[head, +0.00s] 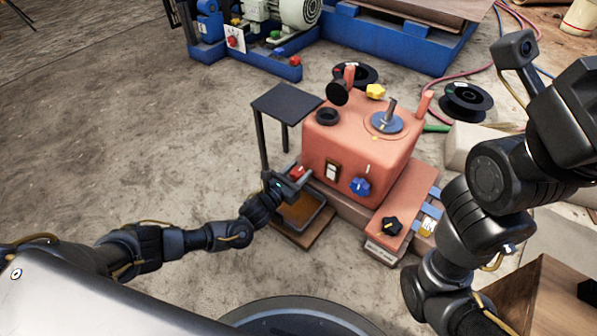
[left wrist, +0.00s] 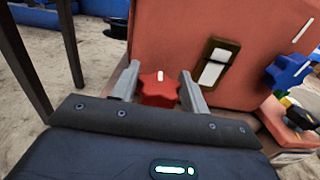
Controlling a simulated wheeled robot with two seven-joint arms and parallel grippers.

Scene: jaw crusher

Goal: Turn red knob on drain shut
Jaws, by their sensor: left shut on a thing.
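The red knob (head: 298,172) sits low on the left side of the salmon-coloured machine (head: 345,150), above a tray (head: 305,214) with brown contents. My left gripper (head: 297,182) is at the knob, its fingers on either side. In the left wrist view the star-shaped red knob (left wrist: 159,90) with a white mark lies between the two fingers of my left gripper (left wrist: 158,88), which is shut on it. The drain's outlet is hidden. My right arm shows at the right of the head view, but I cannot make out its gripper's fingers.
A dark small table (head: 286,103) stands close behind my left gripper. Open concrete floor lies to the left.

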